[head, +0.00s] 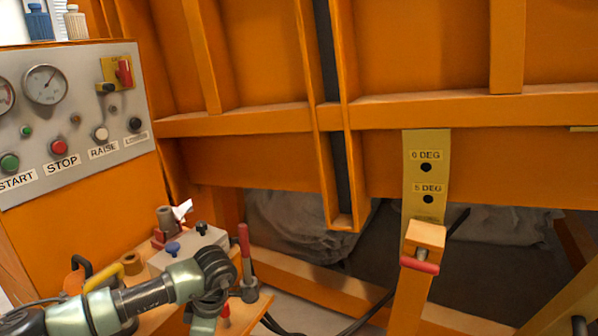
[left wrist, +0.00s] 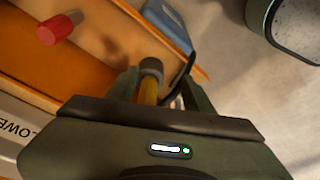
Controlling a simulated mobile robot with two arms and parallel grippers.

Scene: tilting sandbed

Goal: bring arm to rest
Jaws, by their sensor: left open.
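My left arm (head: 140,296) comes in from the lower left in the head view and bends down at the wrist, over the small work shelf beside the control panel. Its gripper's fingertips are not visible there. In the left wrist view my left gripper (left wrist: 160,82) is open, its two dark fingers apart. A grey-topped, yellow-bodied piece (left wrist: 151,70) shows between the fingers; I cannot tell whether it is touched. My right gripper is in neither view.
The control panel (head: 75,105) with gauges and buttons stands at left. A red-handled rod (head: 245,245) stands close right of my wrist. The orange frame (head: 400,110) fills the back, with an angle plate (head: 427,150) and a red-pinned post (head: 424,238).

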